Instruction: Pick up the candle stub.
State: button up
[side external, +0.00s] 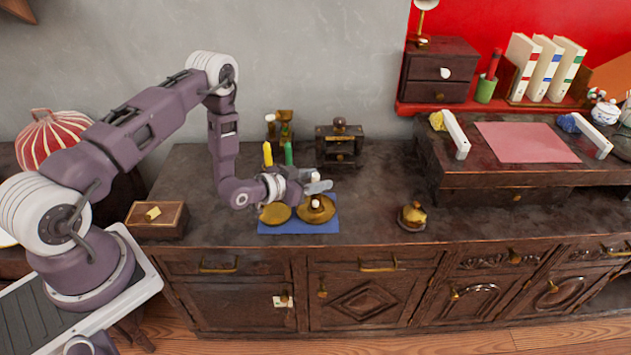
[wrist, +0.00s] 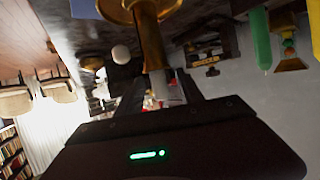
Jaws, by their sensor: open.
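My gripper (side external: 318,187) is open, low over the blue mat (side external: 300,227). In the wrist view, which looks upside down, a brass stem (wrist: 150,38) rises from a round dish and runs between my dark fingers (wrist: 155,95). A short pale piece (side external: 316,177) shows just above the fingers in the side view. It may be the candle stub, but I cannot tell for sure. My gripper hides part of it and of the stem. A small white ball (side external: 316,203) lies by the brass dish; it also shows in the wrist view (wrist: 121,54).
A brass dish (side external: 275,213) stands at the mat's left. Yellow (side external: 267,154) and green (side external: 288,153) upright sticks stand close behind my gripper. A dark wooden box (side external: 339,146) is behind. A yellow-topped dish (side external: 412,216) stands right, with free counter between.

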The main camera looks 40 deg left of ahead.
grip_shut()
jog(key=shift+r, duration=0.1)
